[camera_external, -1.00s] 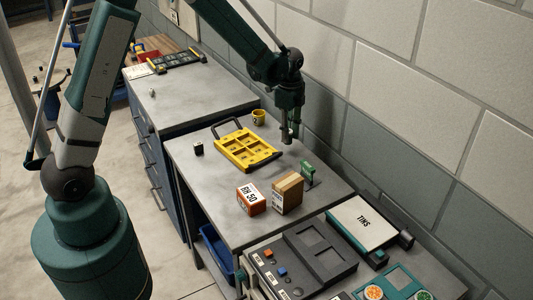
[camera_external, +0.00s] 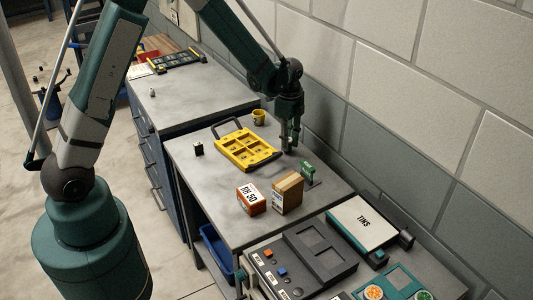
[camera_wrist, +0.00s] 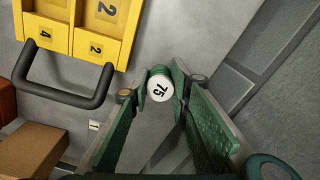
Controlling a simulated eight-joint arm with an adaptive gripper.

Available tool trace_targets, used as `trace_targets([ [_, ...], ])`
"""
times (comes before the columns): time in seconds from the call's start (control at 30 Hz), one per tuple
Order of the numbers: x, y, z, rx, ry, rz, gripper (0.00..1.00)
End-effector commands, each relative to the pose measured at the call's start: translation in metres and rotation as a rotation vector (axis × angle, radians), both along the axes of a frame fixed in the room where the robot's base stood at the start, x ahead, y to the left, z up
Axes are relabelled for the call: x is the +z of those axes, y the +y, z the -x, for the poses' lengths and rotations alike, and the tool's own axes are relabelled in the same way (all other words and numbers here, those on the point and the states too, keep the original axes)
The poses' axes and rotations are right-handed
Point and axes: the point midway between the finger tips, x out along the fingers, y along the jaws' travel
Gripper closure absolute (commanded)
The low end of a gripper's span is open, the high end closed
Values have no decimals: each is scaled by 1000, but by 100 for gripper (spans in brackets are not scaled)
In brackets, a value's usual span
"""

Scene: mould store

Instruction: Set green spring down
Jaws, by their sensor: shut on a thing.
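The green spring (camera_wrist: 158,84) shows end-on in the wrist view, with a white round face marked 75 and green at its edge. My gripper (camera_wrist: 157,92) is shut on it, with one green finger on each side. In the external view my gripper (camera_external: 288,147) points down, low over the grey bench between the yellow tray and the wall. Whether the spring touches the bench cannot be told. Its lower end is hidden in the wrist view and it is tiny in the external view.
The yellow tray (camera_external: 229,149) with numbered compartments and dark handles lies left of my gripper. A green stand (camera_external: 307,173), a brown box (camera_external: 288,193) and an orange-red box (camera_external: 251,198) are nearer the camera. The wall (camera_external: 336,120) is close on the right.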

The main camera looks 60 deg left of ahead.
Motion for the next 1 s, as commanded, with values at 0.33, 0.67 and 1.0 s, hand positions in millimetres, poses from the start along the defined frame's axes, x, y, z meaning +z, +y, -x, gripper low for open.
trace_targets([
  [0.33, -3, 0, 0, 0, 0, 0, 65],
  [0.67, -1, 0, 0, 0, 0, 0, 65],
  [1.0, 21, 0, 0, 0, 0, 0, 65],
])
